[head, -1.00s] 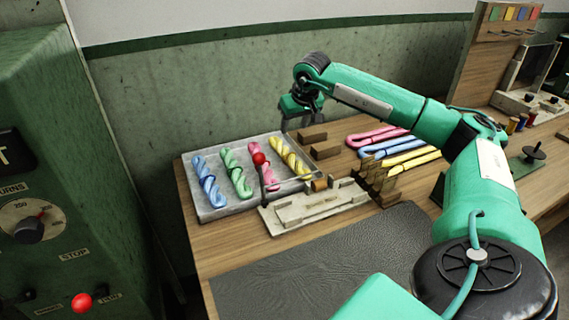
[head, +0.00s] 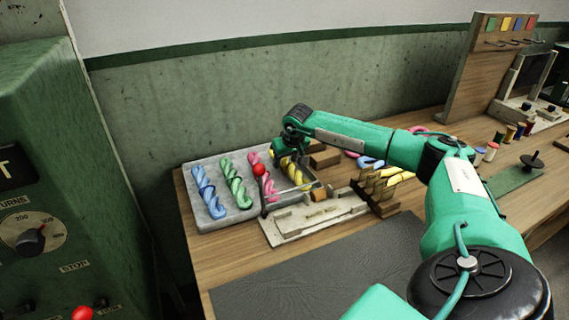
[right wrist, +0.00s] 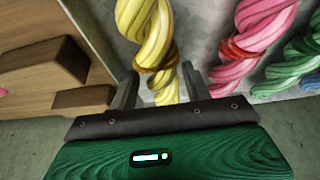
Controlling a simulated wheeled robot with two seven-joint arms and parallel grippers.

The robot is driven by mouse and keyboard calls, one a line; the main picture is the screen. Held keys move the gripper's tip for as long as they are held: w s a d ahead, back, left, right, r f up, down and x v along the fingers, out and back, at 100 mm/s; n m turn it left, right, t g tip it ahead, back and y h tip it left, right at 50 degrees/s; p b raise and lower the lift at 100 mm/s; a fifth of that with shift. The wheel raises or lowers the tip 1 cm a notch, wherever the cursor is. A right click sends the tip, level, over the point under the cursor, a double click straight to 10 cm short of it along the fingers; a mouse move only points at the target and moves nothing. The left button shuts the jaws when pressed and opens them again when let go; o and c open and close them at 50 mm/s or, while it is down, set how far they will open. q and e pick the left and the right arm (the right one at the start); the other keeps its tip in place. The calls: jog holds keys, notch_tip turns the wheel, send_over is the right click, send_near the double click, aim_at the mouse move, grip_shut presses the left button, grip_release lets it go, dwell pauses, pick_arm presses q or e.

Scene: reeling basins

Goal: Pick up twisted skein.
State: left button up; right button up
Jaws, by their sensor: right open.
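Twisted skeins lie side by side in a grey tray (head: 211,223): a blue one (head: 207,192), a green one (head: 235,180), a pink one (head: 254,161) and a yellow one (head: 300,180). My right gripper (head: 286,160) is over the yellow skein at the tray's right end and hides part of it. In the right wrist view the gripper (right wrist: 158,88) is open, with the yellow skein (right wrist: 146,30) running between its two fingers. The pink skein (right wrist: 254,40) lies just right of the fingers. My left gripper is not in view.
Wooden blocks (head: 325,157) stand right of the tray. A pale wooden jig (head: 310,218) with a red-knobbed lever (head: 259,170) is in front. Loose pink, blue and yellow hanks lie partly behind my arm. A dark mat (head: 310,275) covers the clear front area.

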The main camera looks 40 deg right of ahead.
jog(key=shift+w+f, duration=0.15)
jog(key=shift+f, duration=0.2)
jog(key=shift+c, duration=0.4)
jog(key=c, duration=0.7)
jog(key=shift+r, duration=0.2)
